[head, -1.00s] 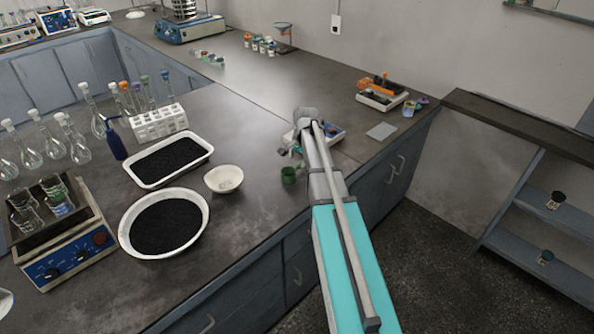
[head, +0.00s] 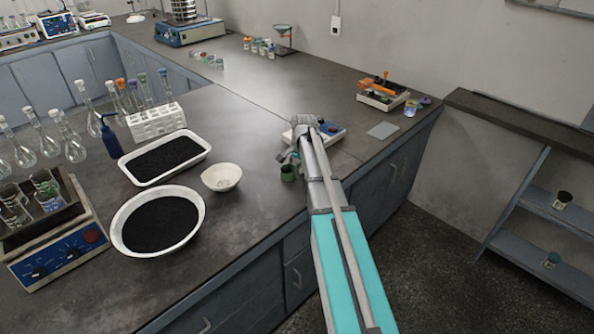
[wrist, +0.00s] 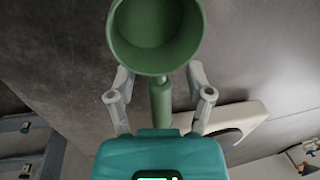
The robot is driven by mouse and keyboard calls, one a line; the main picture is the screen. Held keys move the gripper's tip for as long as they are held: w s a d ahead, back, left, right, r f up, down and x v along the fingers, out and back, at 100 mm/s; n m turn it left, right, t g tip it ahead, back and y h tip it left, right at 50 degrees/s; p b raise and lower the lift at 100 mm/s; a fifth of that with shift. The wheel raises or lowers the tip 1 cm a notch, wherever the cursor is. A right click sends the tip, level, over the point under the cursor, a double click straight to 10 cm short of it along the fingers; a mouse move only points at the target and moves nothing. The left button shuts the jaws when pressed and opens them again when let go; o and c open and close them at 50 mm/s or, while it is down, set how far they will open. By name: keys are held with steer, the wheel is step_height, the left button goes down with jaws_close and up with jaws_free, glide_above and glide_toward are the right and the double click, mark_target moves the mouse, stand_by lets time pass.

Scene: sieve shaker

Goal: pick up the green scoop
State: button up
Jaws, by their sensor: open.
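The green scoop (head: 288,173) sits on the dark bench near its front edge, partly hidden by my arm in the head view. In the wrist view the scoop (wrist: 155,35) shows its round cup at the top, with its handle (wrist: 161,92) pointing toward my gripper. My gripper (wrist: 158,80) is open, with one finger on each side of the handle and a visible gap on both sides. The fingers appear apart from the scoop. In the head view my gripper (head: 290,157) is beside the scoop, mostly hidden by my arm.
A white device (head: 330,132) with a blue panel stands just behind my gripper. A small white bowl (head: 222,177), a round basin (head: 117,232) and a tray (head: 126,172) of black grains lie to the left. A grey flat plate (head: 383,130) lies to the right.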

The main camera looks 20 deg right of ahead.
steer(key=shift+c, duration=0.3)
jaws_close()
stand_by(0.3)
